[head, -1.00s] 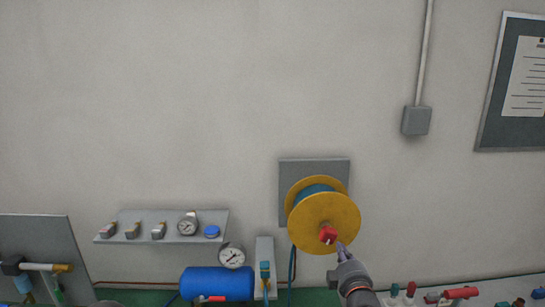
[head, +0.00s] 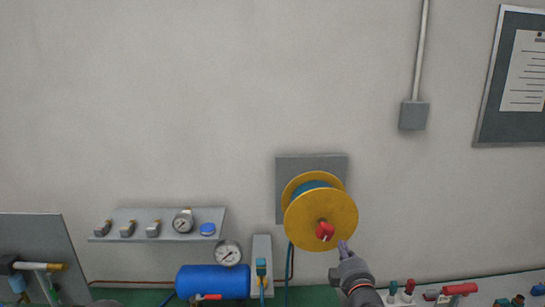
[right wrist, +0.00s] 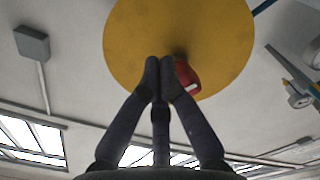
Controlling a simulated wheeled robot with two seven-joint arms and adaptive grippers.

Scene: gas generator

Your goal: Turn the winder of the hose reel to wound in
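The hose reel (head: 337,215) is a yellow spool with blue hose on a grey wall plate. Its red winder (head: 325,231) sits on the front disc, slightly tilted, with a pale mark. In the right wrist view the yellow disc (right wrist: 205,35) fills the upper middle, and the red winder (right wrist: 188,77) is partly hidden behind a finger. My right gripper (head: 343,245) is just below and right of the winder. Its fingertips (right wrist: 160,63) are together with nothing visible between them; I cannot tell whether a finger touches the winder. My left gripper is not in view.
A blue tank (head: 213,282) and a round gauge (head: 228,253) are left of the reel. A shelf (head: 160,218) with small fittings is farther left. Red and green fittings (head: 460,289) line the bench at right.

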